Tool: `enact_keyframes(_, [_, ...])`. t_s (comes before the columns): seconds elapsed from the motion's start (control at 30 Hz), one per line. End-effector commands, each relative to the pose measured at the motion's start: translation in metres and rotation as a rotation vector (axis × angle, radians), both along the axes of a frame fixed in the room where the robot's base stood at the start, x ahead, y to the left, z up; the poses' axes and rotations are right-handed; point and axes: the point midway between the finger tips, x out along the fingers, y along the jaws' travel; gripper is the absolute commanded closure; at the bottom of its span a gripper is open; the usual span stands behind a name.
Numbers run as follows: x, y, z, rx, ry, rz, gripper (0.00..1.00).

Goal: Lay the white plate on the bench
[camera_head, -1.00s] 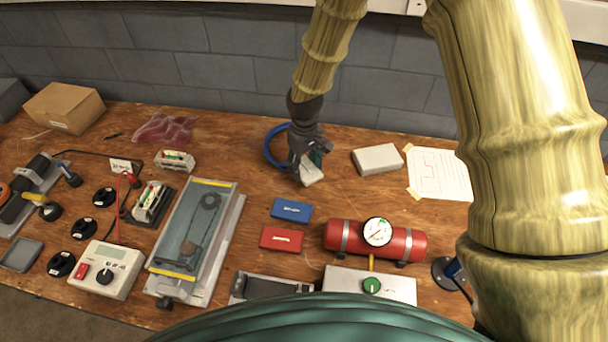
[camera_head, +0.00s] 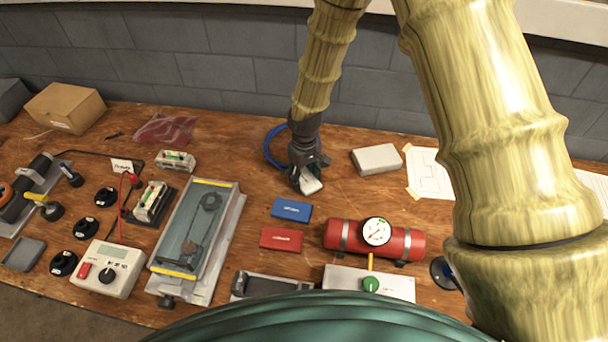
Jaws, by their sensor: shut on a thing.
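My gripper (camera_head: 309,176) points down over the middle of the wooden bench (camera_head: 345,205), and its jaws are shut on a small white piece, which looks like the white plate (camera_head: 312,186). Only part of the plate shows below the dark fingers; the rest is hidden by the gripper. The plate is at or just above the bench top; I cannot tell whether it touches.
A blue hose ring (camera_head: 271,151) lies close behind my gripper. A pale box (camera_head: 376,159) is to the right. A blue block (camera_head: 291,210), a red block (camera_head: 281,239) and a red cylinder with a gauge (camera_head: 345,238) lie in front. Bare wood surrounds the gripper.

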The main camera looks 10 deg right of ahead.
Motion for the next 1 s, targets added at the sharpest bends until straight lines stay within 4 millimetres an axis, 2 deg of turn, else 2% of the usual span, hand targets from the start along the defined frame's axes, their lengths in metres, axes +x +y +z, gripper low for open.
enact_keyframes(0.03, [0.000,0.000,-0.002,0.000,0.000,0.000,0.71])
enact_keyframes(0.07, [0.000,0.000,-0.001,0.000,0.000,0.000,0.40])
enact_keyframes(0.13, [0.000,0.000,-0.001,0.000,0.000,0.000,0.27])
enact_keyframes(0.17, [0.000,0.000,-0.001,0.000,0.000,0.000,0.24])
enact_keyframes(0.47, [0.000,0.000,-0.001,0.000,0.000,0.000,0.24])
enact_keyframes(0.63, [0.000,0.000,0.006,0.000,-0.001,0.000,0.24])
enact_keyframes(1.0, [0.001,0.000,0.051,0.000,-0.002,0.000,0.24])
